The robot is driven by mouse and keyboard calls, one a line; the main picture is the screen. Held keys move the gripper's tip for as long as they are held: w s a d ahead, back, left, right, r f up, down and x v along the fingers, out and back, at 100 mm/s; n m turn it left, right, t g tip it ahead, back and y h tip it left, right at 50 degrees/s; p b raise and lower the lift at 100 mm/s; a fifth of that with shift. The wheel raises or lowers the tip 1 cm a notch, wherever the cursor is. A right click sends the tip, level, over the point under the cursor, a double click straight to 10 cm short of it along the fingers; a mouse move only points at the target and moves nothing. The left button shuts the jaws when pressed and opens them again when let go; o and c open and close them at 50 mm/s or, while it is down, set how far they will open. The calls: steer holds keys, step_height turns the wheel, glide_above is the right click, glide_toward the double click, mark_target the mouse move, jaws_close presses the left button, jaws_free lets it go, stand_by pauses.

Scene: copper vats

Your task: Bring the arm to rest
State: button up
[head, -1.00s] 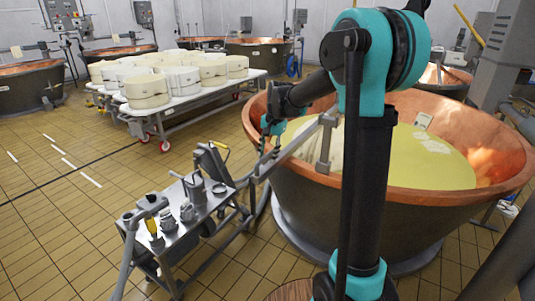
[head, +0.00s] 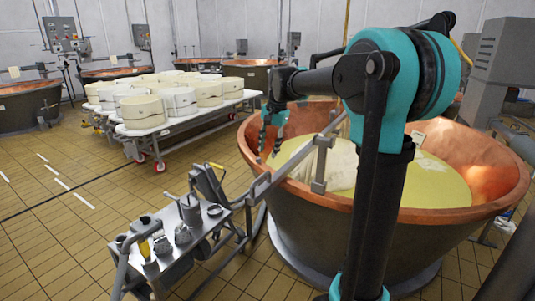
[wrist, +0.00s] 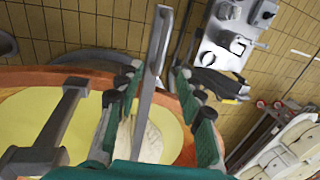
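My arm rises in front of the copper vat (head: 470,216) in the head view, bends at a teal elbow joint and reaches left over the vat. My gripper (head: 270,150) hangs fingers down above the vat's left rim. In the wrist view, the teal fingers of my gripper (wrist: 155,80) stand apart with nothing held between them. A grey metal bar (wrist: 155,75) and a whitish mass (wrist: 145,142) in the vat show through the gap. How far the fingers are from the bar is hard to tell.
The vat holds yellow liquid (head: 440,185). A metal tool stand (head: 180,245) is at front left. A white table (head: 185,122) with several cheese moulds (head: 140,110) stands behind. Tiled floor (head: 60,230) is clear at left.

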steer(key=s+d+f+n+t+h, duration=0.1)
steer(key=s+d+f+n, duration=0.2)
steer(key=s+f, duration=0.9)
steer(key=s+d+f+n+t, duration=0.2)
steer(key=s+d+f+n, duration=0.2)
steer(key=s+d+f, duration=0.4)
steer(key=s+f, duration=0.3)
steer(key=s, duration=0.4)
steer(key=shift+s+f+h, duration=0.2)
steer(key=shift+f+h, duration=0.2)
